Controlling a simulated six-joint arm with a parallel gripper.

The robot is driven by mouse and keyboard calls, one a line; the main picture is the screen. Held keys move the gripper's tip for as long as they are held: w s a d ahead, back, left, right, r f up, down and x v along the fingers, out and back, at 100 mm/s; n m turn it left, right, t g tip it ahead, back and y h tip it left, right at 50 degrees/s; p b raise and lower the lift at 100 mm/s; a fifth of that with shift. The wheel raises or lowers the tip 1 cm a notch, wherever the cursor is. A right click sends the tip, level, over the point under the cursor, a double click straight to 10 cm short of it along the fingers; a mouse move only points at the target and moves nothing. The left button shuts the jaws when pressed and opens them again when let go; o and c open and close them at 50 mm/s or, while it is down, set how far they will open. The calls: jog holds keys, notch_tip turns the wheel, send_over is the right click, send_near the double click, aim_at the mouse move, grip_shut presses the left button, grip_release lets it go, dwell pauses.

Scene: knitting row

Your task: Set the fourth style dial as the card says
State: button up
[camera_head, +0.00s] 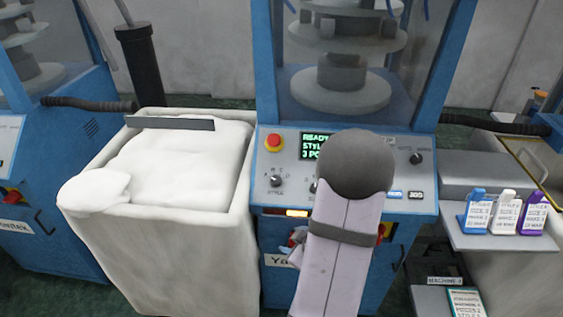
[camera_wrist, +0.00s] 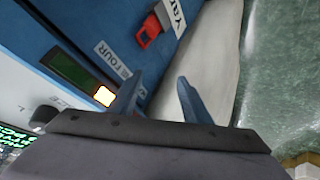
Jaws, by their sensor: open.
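The style dial (camera_head: 275,180) is a small dark knob on the panel of the blue machine in the middle, with STYLE printed under it. I cannot tell which mark it points to. The machine's screen (camera_head: 314,147) shows READY and a style line in green, partly hidden by my arm. A card (camera_head: 465,302) with a green border stands on the low shelf at the bottom right; its small text is not clearly readable. In the wrist view, my gripper (camera_wrist: 160,85) is open and empty near the machine's blue front, labelled FOUR. A dark knob (camera_wrist: 44,115) shows at left there.
A red stop button (camera_head: 274,142) and another dial (camera_head: 416,158) are on the panel. An amber light (camera_head: 297,213) glows below it. A white bin (camera_head: 150,245) full of white fabric stands left. Several coloured tags stand on a shelf (camera_head: 490,238) at right.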

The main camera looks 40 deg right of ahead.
notch_tip(320, 180, up, 6)
jog(key=s+t+p, duration=0.1)
jog(key=t+p, duration=0.2)
jog(key=t+b, duration=0.6)
send_near(278, 182)
jog(key=w, duration=0.1)
jog(key=shift+n+y, duration=0.3)
jog(key=shift+w+d+f+p, duration=0.15)
jog(key=shift+w+p, duration=0.25)
jog(key=shift+w, duration=0.8)
jog(key=shift+w+d+r+p, duration=0.15)
jog(key=shift+w+p, duration=0.25)
jog(key=shift+w, duration=0.85)
jog(key=shift+w+d+f+p, duration=0.15)
jog(key=shift+w+p, duration=0.25)
jog(key=shift+w, duration=0.8)
jog(key=c, duration=1)
